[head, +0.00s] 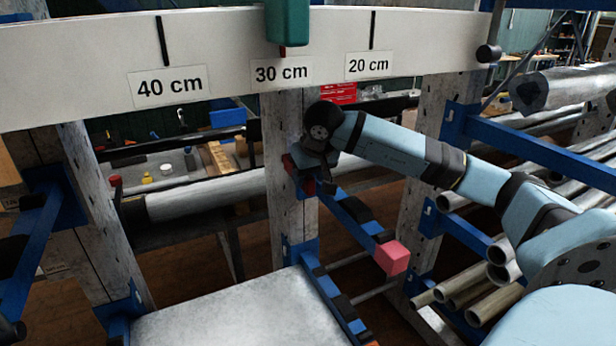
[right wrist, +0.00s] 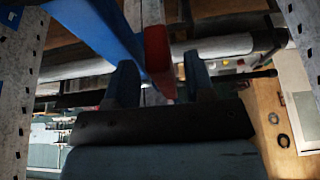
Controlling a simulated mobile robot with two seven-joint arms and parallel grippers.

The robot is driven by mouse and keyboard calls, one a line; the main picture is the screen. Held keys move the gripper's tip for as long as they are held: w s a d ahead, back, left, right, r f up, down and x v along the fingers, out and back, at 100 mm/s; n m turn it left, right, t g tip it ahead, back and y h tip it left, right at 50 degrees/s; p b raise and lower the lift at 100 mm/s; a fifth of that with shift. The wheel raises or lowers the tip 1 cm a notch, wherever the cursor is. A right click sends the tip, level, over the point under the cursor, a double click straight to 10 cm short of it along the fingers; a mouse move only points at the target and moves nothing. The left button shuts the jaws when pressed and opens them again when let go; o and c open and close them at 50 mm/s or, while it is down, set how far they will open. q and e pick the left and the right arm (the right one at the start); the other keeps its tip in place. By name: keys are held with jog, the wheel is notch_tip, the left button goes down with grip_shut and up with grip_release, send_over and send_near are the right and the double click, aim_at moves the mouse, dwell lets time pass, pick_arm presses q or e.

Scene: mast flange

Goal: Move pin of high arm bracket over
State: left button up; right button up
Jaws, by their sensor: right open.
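A blue arm bracket (head: 345,207) with a pink-red end block (head: 393,257) sticks out from the middle grey post (head: 282,150). Its blue bar also shows in the right wrist view (right wrist: 105,30). My right gripper (head: 318,182) is at the post end of this bracket, pointing down. A small red part (head: 288,164) shows beside it there. In the right wrist view a red piece (right wrist: 158,50) lies in line with the gap between the two open fingers; I cannot tell whether they touch it. My left gripper is not in view.
A white board (head: 220,45) marked 40, 30 and 20 cm crosses the top, with a green slider (head: 287,20) near 30 cm. A lower blue bracket (head: 335,302) runs beside a grey slab (head: 225,315). Several metal pipes (head: 500,275) lie racked at right.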

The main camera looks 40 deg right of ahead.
jog(key=shift+x, duration=0.9)
jog(key=shift+c, duration=0.5)
grip_shut()
jog(key=a, duration=0.2)
jog(key=w+a, duration=0.1)
jog(key=a, duration=0.2)
jog(key=shift+w+b, duration=0.2)
jog(key=shift+b, duration=0.2)
